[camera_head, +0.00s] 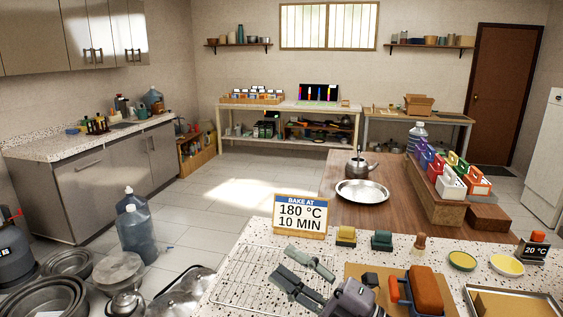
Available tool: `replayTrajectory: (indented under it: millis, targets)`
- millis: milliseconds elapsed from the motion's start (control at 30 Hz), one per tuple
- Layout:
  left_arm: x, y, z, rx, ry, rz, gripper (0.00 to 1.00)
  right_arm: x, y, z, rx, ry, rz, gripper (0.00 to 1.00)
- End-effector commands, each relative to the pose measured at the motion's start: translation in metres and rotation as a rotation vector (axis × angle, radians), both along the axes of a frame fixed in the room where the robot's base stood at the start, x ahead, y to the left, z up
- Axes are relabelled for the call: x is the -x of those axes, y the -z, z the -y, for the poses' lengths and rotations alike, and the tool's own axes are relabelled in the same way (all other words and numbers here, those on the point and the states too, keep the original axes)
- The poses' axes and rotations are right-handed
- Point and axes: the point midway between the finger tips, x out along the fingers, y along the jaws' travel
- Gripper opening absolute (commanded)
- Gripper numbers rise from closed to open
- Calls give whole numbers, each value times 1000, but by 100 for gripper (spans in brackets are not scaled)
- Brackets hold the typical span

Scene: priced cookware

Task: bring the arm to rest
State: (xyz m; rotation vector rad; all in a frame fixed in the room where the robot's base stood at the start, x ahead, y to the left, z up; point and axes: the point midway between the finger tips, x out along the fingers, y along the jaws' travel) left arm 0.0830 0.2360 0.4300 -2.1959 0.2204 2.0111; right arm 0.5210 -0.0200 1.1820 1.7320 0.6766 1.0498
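My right gripper (284,260) is at the bottom middle of the head view, over the speckled counter (450,260). Its two grey fingers are spread apart, pointing up and left, with nothing between them. They are over or beside a wire rack (240,268); I cannot tell how high above it. My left gripper is not in view.
Behind the fingers stands a sign (300,216) reading "BAKE AT 180 °C 10 MIN". To the right are a yellow block (346,236), a green block (382,240) and an orange-topped object (427,289). Pots and pans (45,298) crowd the lower left.

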Motion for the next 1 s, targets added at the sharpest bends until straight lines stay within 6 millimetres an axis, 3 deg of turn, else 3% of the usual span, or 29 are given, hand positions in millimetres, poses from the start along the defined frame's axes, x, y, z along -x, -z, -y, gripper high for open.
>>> replayTrajectory:
  millis: [67, 167, 267, 367, 500, 633, 800, 1000]
  targets:
    - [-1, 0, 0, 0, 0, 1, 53, -10, -2, 28, -181, 143, -110, 37]
    - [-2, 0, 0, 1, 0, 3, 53, -22, 13, 72, -366, 338, -279, 37]
    - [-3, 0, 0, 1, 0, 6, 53, -25, 52, 117, -505, 538, -486, 37]
    - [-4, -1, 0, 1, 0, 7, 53, -12, 109, 156, -595, 734, -726, 37]
    - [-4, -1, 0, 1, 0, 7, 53, 37, 197, 190, -637, 969, -1093, 37]
    - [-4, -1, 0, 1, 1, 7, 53, 96, 256, 199, -608, 1109, -1386, 37]
    - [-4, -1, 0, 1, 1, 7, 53, 163, 298, 197, -538, 1203, -1661, 37]
    - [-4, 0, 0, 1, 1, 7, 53, 231, 323, 189, -440, 1257, -1915, 37]
